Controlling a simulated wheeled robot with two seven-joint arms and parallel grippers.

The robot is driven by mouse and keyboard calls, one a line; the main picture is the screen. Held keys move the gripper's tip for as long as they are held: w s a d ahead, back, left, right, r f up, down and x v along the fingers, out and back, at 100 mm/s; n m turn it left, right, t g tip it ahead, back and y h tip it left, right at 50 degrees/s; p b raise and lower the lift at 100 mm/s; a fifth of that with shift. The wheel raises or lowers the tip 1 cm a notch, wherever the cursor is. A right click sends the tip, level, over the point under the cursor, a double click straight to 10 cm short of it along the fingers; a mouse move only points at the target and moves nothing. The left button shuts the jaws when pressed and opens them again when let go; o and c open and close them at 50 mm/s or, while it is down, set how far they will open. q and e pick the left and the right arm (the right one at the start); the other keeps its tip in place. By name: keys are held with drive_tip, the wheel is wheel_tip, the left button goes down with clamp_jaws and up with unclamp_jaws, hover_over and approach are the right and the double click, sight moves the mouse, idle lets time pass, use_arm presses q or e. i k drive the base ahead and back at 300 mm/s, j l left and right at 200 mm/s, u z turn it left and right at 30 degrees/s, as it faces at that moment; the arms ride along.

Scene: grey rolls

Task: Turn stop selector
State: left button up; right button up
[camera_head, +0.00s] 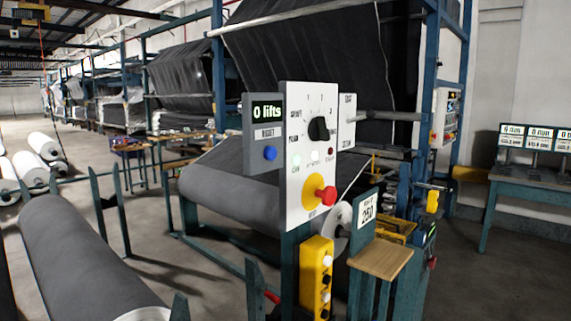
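The selector is a black rotary knob (318,129) on the upper half of an upright white control panel (300,185) near the picture's centre. Small printed marks surround the knob, including a 1 and a 2; most are too small to read, and I cannot tell exactly which mark the knob points at. Below it is a row of small lamps, with a green one (297,160) lit at the left. A red mushroom button (326,196) on a yellow disc sits lower. Neither of my grippers shows in this view, and nothing touches the knob.
A grey box with a "0 lifts" display (267,110) and blue button (270,153) adjoins the panel's left side. A yellow push-button box (316,278) is below. A large grey roll (235,190) lies behind; another grey roll (75,255) is at left. Floor shows between them.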

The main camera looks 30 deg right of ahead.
sight(319, 130)
drive_tip(key=k+l, duration=0.1)
drive_tip(key=l, duration=0.35)
drive_tip(key=k+l, duration=0.15)
drive_tip(key=l, duration=0.3)
drive_tip(key=k+l+u, duration=0.1)
drive_tip(key=l, duration=0.35)
drive_tip(key=k+l, duration=0.15)
drive_tip(key=l, duration=0.3)
drive_tip(key=k+l, duration=0.15)
drive_tip(key=l, duration=0.25)
drive_tip(key=k+l, duration=0.1)
drive_tip(key=l, duration=0.35)
drive_tip(key=k+l+u, duration=0.1)
drive_tip(key=l, duration=0.35)
drive_tip(key=k+l, duration=0.2)
drive_tip(key=l, duration=0.25)
